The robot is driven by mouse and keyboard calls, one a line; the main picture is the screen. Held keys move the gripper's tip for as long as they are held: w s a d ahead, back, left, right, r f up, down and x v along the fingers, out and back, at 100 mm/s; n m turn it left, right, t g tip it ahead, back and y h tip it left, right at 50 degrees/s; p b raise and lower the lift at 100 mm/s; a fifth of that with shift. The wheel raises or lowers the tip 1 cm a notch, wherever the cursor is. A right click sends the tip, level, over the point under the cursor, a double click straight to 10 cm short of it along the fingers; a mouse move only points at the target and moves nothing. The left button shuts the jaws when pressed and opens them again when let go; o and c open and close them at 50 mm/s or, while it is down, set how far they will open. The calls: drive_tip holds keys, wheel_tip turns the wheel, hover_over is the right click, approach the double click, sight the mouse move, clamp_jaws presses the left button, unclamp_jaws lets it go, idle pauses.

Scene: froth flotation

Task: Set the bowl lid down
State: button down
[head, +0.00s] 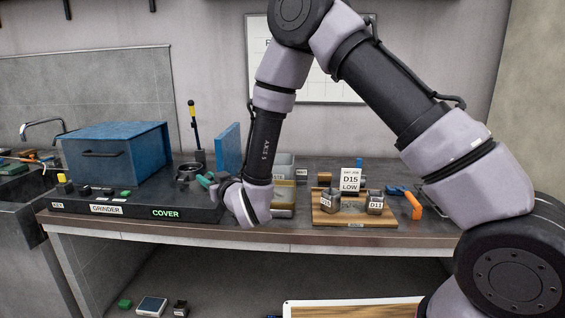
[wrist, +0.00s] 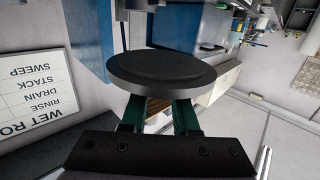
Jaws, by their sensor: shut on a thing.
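The bowl lid is a dark round disc with a raised middle, seen large in the wrist view (wrist: 160,70). My gripper (wrist: 158,106) has green fingers and is shut on the lid's near side. In the head view my gripper (head: 206,181) is over the right end of the black grinder base (head: 135,212), near the COVER label. The lid there is small and dark, beside the fingertips (head: 188,174). I cannot tell whether it touches anything below. The bowl cannot be made out with certainty.
A blue box with a handle (head: 115,152) stands on the base, left of my gripper. A yellow-and-black tool (head: 192,125) stands upright behind. A wooden board (head: 345,215) with small blocks and a D15 LOW card lies right on the bench (head: 270,237). The bench's front strip is clear.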

drive_tip(key=w+d+r+m+t+h, duration=0.15)
drive_tip(key=w+d+m+h, duration=0.35)
drive_tip(key=d, duration=0.8)
drive_tip(key=w+d+m+t+h, duration=0.1)
drive_tip(key=w+d+t+h, duration=0.15)
drive_tip(key=w+d, duration=0.7)
drive_tip(key=s+d+r+m+h, duration=0.1)
drive_tip(key=d+r+m+h, duration=0.2)
drive_tip(key=d, duration=1.1)
drive_tip(key=s+d+m+h, duration=0.2)
drive_tip(key=d+h, duration=0.4)
drive_tip(key=d, duration=0.7)
drive_tip(key=f+n+y, duration=0.1)
drive_tip(key=f, duration=0.2)
drive_tip(key=s+f+n+y, duration=0.1)
drive_tip(key=f+y, duration=0.1)
drive_tip(key=f, duration=0.1)
drive_tip(key=s+f+y, duration=0.1)
drive_tip(key=f+y, duration=0.1)
drive_tip(key=f, duration=0.1)
drive_tip(key=shift+d+f+n, duration=0.3)
drive_tip(key=shift+d+n, duration=0.1)
drive_tip(key=shift+a+f, duration=0.1)
drive_tip(key=shift+f, duration=0.05)
